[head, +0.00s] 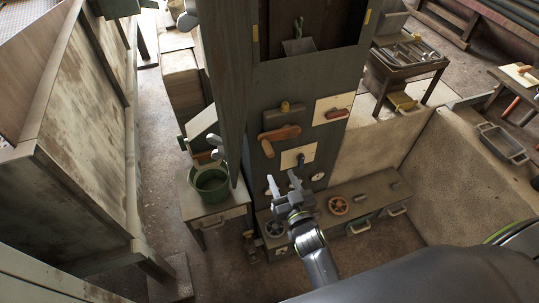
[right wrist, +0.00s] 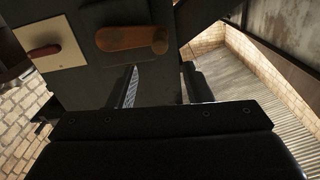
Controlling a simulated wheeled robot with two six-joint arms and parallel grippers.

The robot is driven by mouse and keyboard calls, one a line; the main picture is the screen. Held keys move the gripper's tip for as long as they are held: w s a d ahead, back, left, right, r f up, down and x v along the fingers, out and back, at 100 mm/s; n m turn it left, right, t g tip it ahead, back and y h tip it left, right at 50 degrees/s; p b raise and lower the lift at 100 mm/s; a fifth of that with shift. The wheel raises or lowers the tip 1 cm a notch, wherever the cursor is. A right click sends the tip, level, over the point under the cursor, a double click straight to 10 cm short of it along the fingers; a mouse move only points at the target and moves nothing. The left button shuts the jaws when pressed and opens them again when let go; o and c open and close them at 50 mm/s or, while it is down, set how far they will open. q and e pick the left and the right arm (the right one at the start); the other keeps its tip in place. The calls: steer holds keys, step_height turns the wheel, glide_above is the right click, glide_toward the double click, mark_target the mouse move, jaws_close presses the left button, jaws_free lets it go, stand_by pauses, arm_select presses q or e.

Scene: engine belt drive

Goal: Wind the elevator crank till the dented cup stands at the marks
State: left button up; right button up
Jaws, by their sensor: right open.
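The elevator is a tall dark cabinet (head: 262,85) with an open shaft at its top. A grey cup-like piece (head: 299,46) with a green strip above it stands in the shaft; I cannot make out a dent. Small yellow marks (head: 367,17) sit on the shaft's edges, above the cup's level on the right. A wooden crank-like handle (head: 280,133) is on the cabinet front and shows in the right wrist view (right wrist: 132,38). My right gripper (head: 284,182) is open and empty, below this handle and apart from it. My left gripper is not in view.
A low bench (head: 362,207) with wheels stands below. A green bucket (head: 211,184) stands on a small table at left.

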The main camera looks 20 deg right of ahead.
mark_target(271, 157)
steer(key=w+b, duration=0.2)
steer(key=w, duration=0.2)
steer(key=w+b, duration=0.1)
steer(key=w, duration=0.4)
steer(key=shift+w+a+f+b, duration=0.15)
steer(key=shift+w+b, duration=0.05)
steer(key=shift+b, duration=0.2)
steer(key=shift+w, duration=0.75)
jaws_close()
